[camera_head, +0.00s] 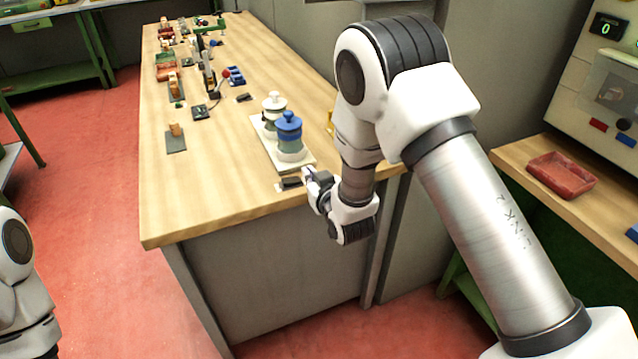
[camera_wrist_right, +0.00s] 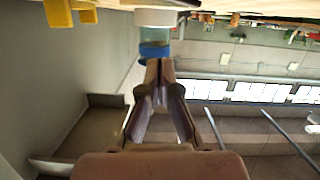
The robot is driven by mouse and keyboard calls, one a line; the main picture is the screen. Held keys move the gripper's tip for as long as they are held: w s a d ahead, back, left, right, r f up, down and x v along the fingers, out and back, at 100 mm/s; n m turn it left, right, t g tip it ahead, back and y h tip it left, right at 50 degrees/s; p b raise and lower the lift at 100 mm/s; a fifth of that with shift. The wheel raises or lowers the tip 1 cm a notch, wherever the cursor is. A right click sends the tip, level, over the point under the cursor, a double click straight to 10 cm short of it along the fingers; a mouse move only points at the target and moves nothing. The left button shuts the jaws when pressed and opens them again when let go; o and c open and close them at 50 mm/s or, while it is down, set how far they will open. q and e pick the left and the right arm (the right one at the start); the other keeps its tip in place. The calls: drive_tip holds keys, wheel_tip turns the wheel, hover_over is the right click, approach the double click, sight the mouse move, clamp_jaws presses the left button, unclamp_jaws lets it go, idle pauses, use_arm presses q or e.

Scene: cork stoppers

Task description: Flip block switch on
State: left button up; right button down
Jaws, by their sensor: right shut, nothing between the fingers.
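A small dark block (camera_head: 290,183), which looks like the block switch, sits on a light plate near the front right edge of the wooden table. Its on or off state is too small to tell. My right gripper (camera_head: 308,175) is just right of this block, at the table edge; I cannot tell whether they touch. In the right wrist view my right gripper (camera_wrist_right: 160,66) has its fingers together with nothing between them. The block cannot be made out there. My left gripper is out of view; only part of my left arm shows.
A jar with a blue lid (camera_head: 289,133) and a jar with a white lid (camera_head: 273,104) stand on a cream board (camera_head: 303,164) just behind the block. Several small items line the far table (camera_head: 215,212). The table's front left is bare. A red tray (camera_head: 562,176) lies on the right bench.

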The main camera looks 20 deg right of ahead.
drive_tip(key=v, duration=0.4)
drive_tip(key=shift+w, duration=0.15)
drive_tip(key=shift+f, duration=0.1)
drive_tip(key=s+d+f+m+g, duration=0.1)
drive_tip(key=s+f+g, duration=0.2)
drive_tip(key=s+f, duration=0.55)
drive_tip(key=s+d+f+g, duration=0.2)
drive_tip(key=s+f+g, duration=0.3)
drive_tip(key=f, duration=0.7)
drive_tip(key=s+f+g, duration=0.3)
drive_tip(key=s, duration=0.8)
drive_tip(key=s+f+g, duration=0.4)
drive_tip(key=s, duration=0.7)
drive_tip(key=shift+m, duration=0.3)
drive_tip(key=shift+s, duration=0.1)
